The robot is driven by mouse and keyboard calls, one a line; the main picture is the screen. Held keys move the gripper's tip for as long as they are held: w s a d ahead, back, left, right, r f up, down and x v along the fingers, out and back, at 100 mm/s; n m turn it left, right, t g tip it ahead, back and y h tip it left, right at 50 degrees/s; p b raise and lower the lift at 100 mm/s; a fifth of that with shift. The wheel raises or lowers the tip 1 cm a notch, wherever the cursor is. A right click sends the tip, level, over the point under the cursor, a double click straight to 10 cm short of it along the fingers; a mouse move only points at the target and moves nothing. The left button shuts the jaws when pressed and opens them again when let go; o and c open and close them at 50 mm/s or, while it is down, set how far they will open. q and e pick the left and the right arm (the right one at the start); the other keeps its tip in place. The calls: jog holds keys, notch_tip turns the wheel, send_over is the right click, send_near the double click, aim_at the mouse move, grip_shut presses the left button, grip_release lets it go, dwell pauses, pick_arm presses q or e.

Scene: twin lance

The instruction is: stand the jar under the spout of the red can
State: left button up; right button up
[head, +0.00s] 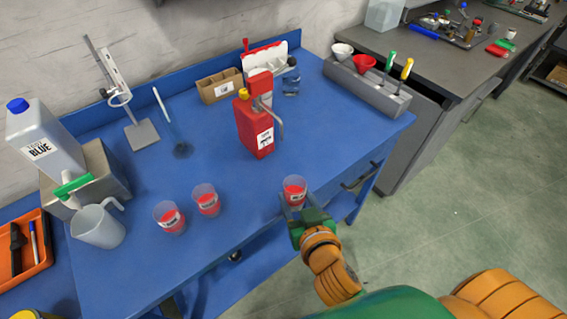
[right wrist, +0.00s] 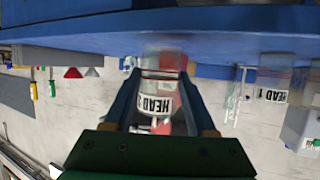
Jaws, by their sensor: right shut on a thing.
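The red can (head: 253,128) stands upright on the blue table, with a grey spout (head: 275,122) pointing to its front right. The jar is in front of the can and to the right, not below the spout. In the right wrist view, which is upside down, the jar (right wrist: 160,95) sits upright between the fingers with a "HEAD" label; I cannot tell if it touches the table. My left gripper is out of view.
Two similar jars (head: 169,217) (head: 206,199) stand to the left on the table (head: 215,160). A grey pitcher (head: 98,228) and a blue-capped jug (head: 42,140) are at far left. A wooden box (head: 220,86) and white-red device stand behind the can. Space before the can is clear.

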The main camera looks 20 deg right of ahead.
aim_at(298, 194)
jog(key=w, duration=0.3)
jog(key=w+p, duration=0.1)
jog(key=w, duration=0.5)
jog(key=shift+w+d+r, duration=0.15)
jog(key=shift+w+d, duration=0.1)
jog(key=shift+w, duration=0.15)
jog(key=shift+w+f, duration=0.2)
jog(key=shift+f, duration=0.3)
jog(key=shift+w+f, duration=0.2)
jog(key=shift+f, duration=0.25)
jog(key=o, duration=1.3)
jog(key=v, duration=1.2)
jog(key=shift+s+a+r, duration=0.1)
